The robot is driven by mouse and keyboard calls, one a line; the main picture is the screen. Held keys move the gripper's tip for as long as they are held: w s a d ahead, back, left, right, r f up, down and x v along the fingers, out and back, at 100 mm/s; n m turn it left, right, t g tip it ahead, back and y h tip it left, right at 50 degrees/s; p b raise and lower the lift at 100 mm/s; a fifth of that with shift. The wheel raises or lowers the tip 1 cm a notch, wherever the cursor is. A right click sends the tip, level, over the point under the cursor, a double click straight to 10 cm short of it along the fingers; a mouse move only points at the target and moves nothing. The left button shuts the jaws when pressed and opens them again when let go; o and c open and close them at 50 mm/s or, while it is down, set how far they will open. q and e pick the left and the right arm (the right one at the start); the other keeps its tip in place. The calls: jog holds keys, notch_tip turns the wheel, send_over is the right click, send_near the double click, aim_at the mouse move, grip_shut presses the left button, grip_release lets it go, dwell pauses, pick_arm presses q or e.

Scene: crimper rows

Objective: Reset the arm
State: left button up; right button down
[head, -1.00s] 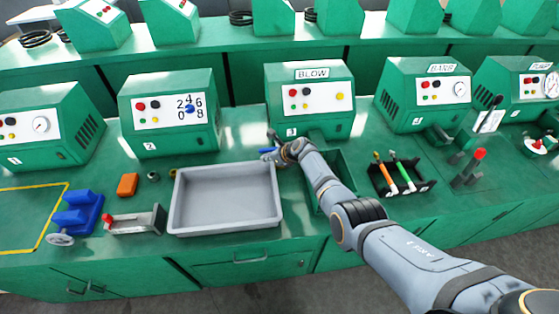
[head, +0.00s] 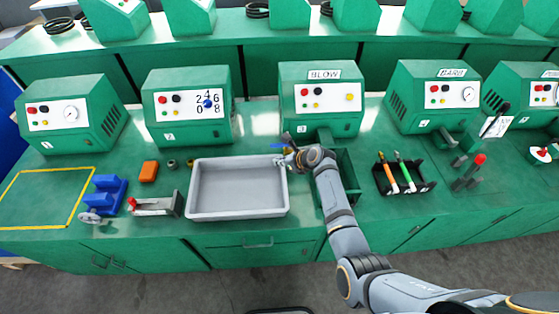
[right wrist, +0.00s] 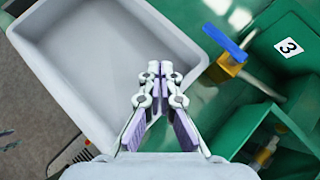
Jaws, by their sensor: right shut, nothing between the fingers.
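My right gripper (head: 283,162) is over the right back corner of the grey tray (head: 190,200) in the head view, in front of the BLOW machine (head: 320,100). In the right wrist view the right gripper (right wrist: 160,70) has its fingers together with nothing between them, and the tray (right wrist: 60,75) lies below and to its left. My right arm comes in from the lower right. My left gripper is in neither view.
A blue-handled brass valve (right wrist: 230,58) is close by the gripper. A green open bin (head: 345,190) lies right of the tray, partly behind my arm. A black rack (head: 405,187) holds screwdrivers. An orange block (head: 149,171) and blue vise (head: 106,194) stand left.

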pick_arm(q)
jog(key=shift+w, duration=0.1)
pick_arm(e)
jog(key=shift+w, duration=0.1)
jog(key=s+d+f+n+g+h, duration=0.2)
jog(key=s+d+n+h, duration=0.2)
jog(key=s+d+n, duration=1.05)
jog(key=s+d+r+n+g+h, duration=0.1)
jog(key=s+d+r+n+h, duration=0.2)
jog(key=s+n, duration=0.4)
jog(key=s+d+r+n, duration=0.2)
jog(key=s+r+n, duration=0.3)
jog(key=s, duration=0.5)
jog(key=s+d+f+n+g+b, duration=0.1)
jog(key=s+d+f+b, duration=0.15)
jog(key=f, duration=1.45)
jog(key=s+d+f+g+b, duration=0.1)
jog(key=f+b, duration=0.2)
jog(key=f, duration=1.4)
pick_arm(q)
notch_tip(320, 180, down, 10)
jog(key=b, duration=0.4)
pick_arm(e)
jog(key=s+f, duration=1.7)
jog(key=f, duration=0.2)
jog(key=shift+s+d+g, duration=0.3)
jog(key=shift+s+d, duration=0.05)
jog(key=shift+d, duration=0.05)
